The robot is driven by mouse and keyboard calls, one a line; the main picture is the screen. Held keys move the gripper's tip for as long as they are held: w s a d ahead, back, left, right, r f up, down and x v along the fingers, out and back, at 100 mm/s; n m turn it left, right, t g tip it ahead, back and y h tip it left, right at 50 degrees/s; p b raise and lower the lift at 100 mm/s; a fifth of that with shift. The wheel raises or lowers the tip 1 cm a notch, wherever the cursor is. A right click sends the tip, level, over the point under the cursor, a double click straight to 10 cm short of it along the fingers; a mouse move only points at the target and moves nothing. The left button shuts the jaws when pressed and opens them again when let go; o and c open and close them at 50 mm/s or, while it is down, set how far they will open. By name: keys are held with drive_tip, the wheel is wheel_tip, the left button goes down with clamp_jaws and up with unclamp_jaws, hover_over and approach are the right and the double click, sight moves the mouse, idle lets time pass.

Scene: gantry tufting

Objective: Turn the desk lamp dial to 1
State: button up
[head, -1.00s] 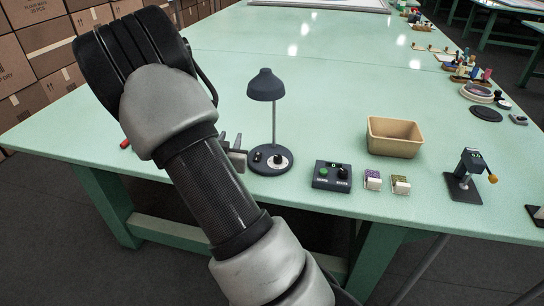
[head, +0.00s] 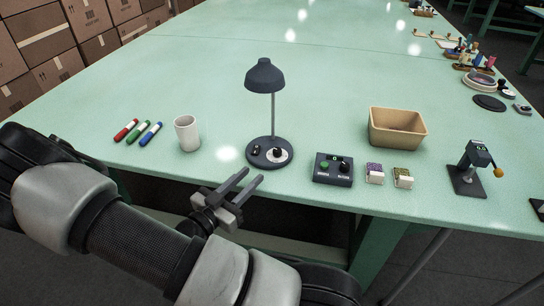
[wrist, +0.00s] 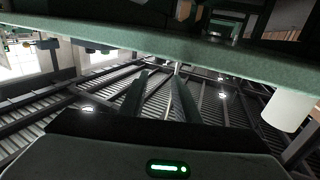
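The desk lamp (head: 265,78) is dark grey and stands upright near the table's front edge in the head view. Its round base carries a dial (head: 277,154) with a black knob on a pale disc, and a small dark switch (head: 256,149) to the left of it. The dial's setting is too small to read. My gripper (head: 250,184) is in front of the table edge, just below and left of the lamp base, apart from it. Its two fingers are spread with nothing between them. In the wrist view the fingers (wrist: 155,92) also show apart and empty; the lamp is not visible there.
Left of the lamp are a white mug (head: 187,134) and several markers (head: 138,132). The table behind the lamp is clear.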

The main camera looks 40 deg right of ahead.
sight(275, 153)
drive_tip(key=b+x, duration=0.1)
drive_tip(key=x, duration=1)
drive_tip(key=shift+w+d, duration=0.15)
drive_tip(key=shift+d, duration=0.05)
clamp_jaws()
drive_tip(key=shift+t, duration=0.3)
